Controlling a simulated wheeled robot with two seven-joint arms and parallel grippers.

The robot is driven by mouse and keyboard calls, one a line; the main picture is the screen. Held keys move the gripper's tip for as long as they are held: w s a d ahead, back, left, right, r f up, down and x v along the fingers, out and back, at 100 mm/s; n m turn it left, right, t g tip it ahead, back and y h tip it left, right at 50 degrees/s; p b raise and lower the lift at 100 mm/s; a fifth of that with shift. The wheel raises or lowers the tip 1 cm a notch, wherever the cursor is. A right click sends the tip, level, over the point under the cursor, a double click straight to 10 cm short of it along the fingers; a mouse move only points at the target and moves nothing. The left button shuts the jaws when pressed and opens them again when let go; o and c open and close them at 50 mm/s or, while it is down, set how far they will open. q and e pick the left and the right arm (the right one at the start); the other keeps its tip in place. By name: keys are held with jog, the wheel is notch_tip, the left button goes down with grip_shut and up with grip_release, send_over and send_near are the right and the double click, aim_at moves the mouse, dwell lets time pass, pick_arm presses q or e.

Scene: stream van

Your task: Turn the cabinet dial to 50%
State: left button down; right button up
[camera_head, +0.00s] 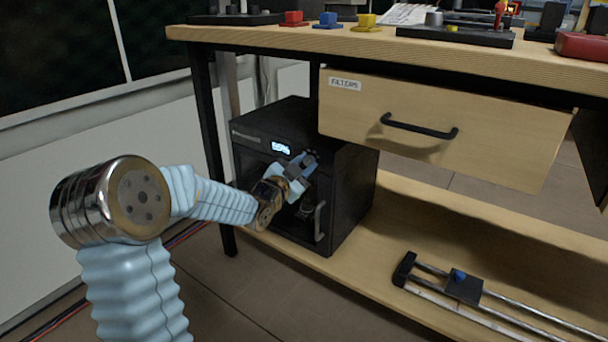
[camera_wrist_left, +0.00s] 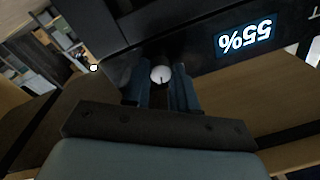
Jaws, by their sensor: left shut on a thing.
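The black cabinet (camera_head: 352,190) stands on the lower shelf under the bench. Its lit display (camera_head: 281,148) is on the upper front; in the left wrist view the display (camera_wrist_left: 245,41) appears upside down and reads 55%. The dial (camera_wrist_left: 161,74) shows as a small pale round face with a dark mark, between the fingers of my left gripper (camera_wrist_left: 162,88). My left gripper (camera_head: 301,166) is shut on the dial at the cabinet's upper front, right of the display. In the head view the fingers mostly hide the dial. My right gripper is not in view.
A wooden drawer (camera_head: 430,135) labelled FILTERS, with a black handle, hangs right of the cabinet. The cabinet's door handle (camera_head: 319,221) is below my gripper. A rail device (camera_head: 463,286) lies on the shelf (camera_head: 400,225) at right. A bench leg (camera_head: 209,150) stands left.

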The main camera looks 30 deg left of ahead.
pick_arm(q)
jog(key=shift+m, duration=0.3)
jog(key=c, duration=0.9)
grip_release()
jog(key=shift+s, duration=0.1)
jog(key=s, duration=1.3)
jog(key=shift+s+a+f, duration=0.2)
jog(key=shift+s+f, duration=0.1)
